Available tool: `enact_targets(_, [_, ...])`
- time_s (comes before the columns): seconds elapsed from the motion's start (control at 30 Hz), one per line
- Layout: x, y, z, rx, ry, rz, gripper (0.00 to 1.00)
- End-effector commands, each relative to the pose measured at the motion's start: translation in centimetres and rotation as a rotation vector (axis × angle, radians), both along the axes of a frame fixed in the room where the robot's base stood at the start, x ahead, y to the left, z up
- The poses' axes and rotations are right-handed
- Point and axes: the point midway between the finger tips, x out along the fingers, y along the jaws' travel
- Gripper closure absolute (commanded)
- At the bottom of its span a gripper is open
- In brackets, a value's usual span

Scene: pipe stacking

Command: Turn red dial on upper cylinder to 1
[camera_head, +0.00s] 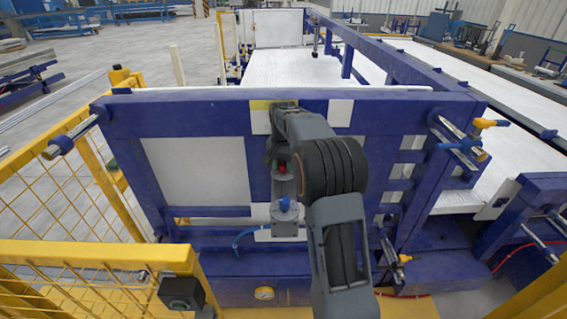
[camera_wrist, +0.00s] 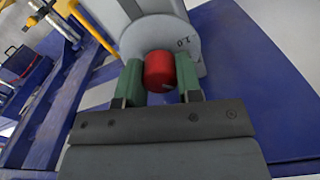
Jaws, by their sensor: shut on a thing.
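The red dial (camera_wrist: 159,70) sits on the grey round face of the upper cylinder (camera_wrist: 158,30) in the wrist view. A marking that looks like "1.0" shows on that face to the right of the dial. My gripper (camera_wrist: 160,82) has its two green fingers on either side of the dial and is shut on it. In the head view, a little of the red dial (camera_head: 282,169) shows beside my wrist, on the upper cylinder (camera_head: 284,186). Most of the dial is hidden there by my arm. A pointer mark on the dial is not clear.
A blue knob (camera_head: 284,204) on a lower grey cylinder sits just below. The blue frame (camera_head: 215,118) spans behind my arm.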

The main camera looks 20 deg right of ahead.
Motion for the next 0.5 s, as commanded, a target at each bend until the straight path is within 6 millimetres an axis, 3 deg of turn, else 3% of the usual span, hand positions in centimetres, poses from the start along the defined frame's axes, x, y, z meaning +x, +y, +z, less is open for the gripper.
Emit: enact_targets(0.5, [0.00,-0.01,0.12,0.000,0.000,0.490,0.91])
